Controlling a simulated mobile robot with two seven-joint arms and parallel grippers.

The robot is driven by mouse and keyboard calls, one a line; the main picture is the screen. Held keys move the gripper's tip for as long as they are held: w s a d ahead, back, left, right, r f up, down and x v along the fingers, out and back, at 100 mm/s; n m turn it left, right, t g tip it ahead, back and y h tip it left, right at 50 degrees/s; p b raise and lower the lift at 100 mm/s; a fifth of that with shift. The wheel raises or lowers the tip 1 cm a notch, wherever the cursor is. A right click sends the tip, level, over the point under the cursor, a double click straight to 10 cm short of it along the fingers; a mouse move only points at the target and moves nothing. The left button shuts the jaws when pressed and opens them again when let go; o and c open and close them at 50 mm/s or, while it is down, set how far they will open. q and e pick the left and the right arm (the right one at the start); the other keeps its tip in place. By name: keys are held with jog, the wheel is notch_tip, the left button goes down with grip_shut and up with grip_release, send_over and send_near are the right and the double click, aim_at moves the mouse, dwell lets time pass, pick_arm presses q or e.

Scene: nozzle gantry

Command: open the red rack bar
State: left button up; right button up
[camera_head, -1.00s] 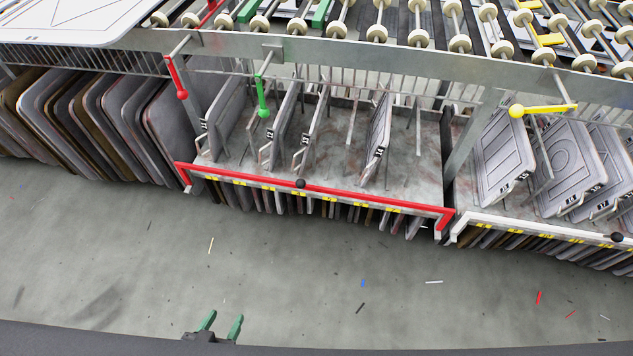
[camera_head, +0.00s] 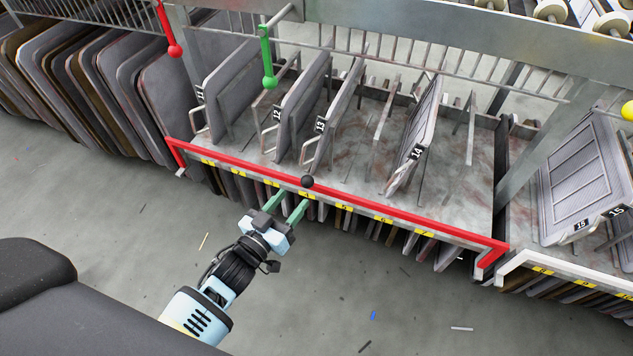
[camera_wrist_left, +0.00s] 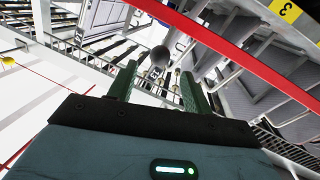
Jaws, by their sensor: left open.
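The red rack bar (camera_head: 385,208) runs along the front edge of the middle rack, with a round black knob (camera_head: 307,182) near its middle. My left gripper (camera_head: 288,206) is open, its two green fingers pointing up at the bar just below and left of the knob. Nothing is held. I cannot tell whether the fingers touch the bar. My right gripper is not in view.
Numbered grey plates (camera_head: 300,95) stand upright in the rack behind the bar. A green-knobbed lever (camera_head: 268,60) and a red-knobbed lever (camera_head: 170,35) hang above. A white bar (camera_head: 560,265) fronts the rack at right. The floor in front is open, with small scraps.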

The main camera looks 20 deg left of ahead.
aim_at(307, 182)
pick_arm(q)
jog(key=shift+w+r, duration=0.1)
jog(key=b+x, duration=0.2)
jog(key=x, duration=0.5)
jog(key=shift+w, duration=0.15)
jog(key=shift+c, duration=1)
jog(key=c, duration=0.7)
grip_shut()
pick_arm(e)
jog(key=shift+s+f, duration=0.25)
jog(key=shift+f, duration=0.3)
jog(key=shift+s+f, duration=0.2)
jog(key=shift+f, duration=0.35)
